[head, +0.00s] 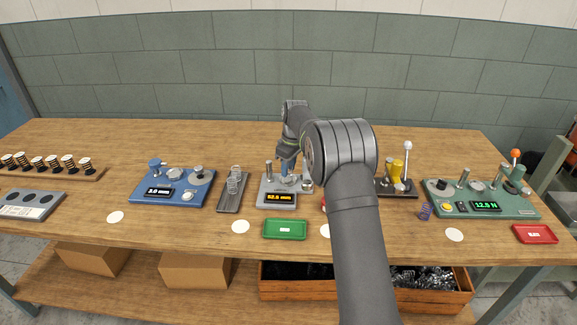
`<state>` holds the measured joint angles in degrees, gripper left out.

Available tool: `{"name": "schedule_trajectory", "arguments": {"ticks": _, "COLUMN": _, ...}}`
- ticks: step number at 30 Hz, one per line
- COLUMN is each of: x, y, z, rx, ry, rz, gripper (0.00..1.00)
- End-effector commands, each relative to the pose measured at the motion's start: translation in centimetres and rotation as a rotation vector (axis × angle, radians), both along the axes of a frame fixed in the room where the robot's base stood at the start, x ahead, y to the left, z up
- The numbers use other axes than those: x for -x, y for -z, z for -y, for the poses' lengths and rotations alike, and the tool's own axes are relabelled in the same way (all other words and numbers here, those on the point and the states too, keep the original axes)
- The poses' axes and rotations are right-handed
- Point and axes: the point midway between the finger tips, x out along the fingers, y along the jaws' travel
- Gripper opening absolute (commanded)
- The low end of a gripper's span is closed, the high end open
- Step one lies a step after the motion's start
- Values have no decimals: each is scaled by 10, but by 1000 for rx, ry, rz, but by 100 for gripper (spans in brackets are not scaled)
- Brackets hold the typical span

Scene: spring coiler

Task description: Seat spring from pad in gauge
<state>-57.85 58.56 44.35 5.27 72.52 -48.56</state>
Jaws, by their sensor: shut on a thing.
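My gripper (287,165) points down over the grey gauge (270,186), near the middle of the table. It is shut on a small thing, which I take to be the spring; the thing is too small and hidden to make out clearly. The gauge has a metal post on its left and a lit display reading about 52.5 mm. My arm hides part of its right side. I cannot tell whether the held thing touches the gauge.
A blue device (172,188) and a grey tray with a coil (235,180) stand left. A green tray (285,229) lies in front. To the right are a lever press (397,180), a purple spring (426,211), a green tester (480,199) and a red tray (535,233).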

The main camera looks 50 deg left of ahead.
Motion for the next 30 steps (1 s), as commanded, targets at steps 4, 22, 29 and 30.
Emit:
{"name": "schedule_trajectory", "arguments": {"ticks": 4, "x": 0, "y": 0, "z": 0, "rx": 0, "ry": 0, "rz": 0, "gripper": 17}}
{"name": "schedule_trajectory", "arguments": {"ticks": 22, "x": 0, "y": 0, "z": 0, "rx": 0, "ry": 0, "rz": 0, "gripper": 65}}
{"name": "schedule_trajectory", "arguments": {"ticks": 29, "x": 0, "y": 0, "z": 0, "rx": 0, "ry": 0, "rz": 0, "gripper": 69}}
{"name": "schedule_trajectory", "arguments": {"ticks": 30, "x": 0, "y": 0, "z": 0, "rx": 0, "ry": 0, "rz": 0, "gripper": 69}}
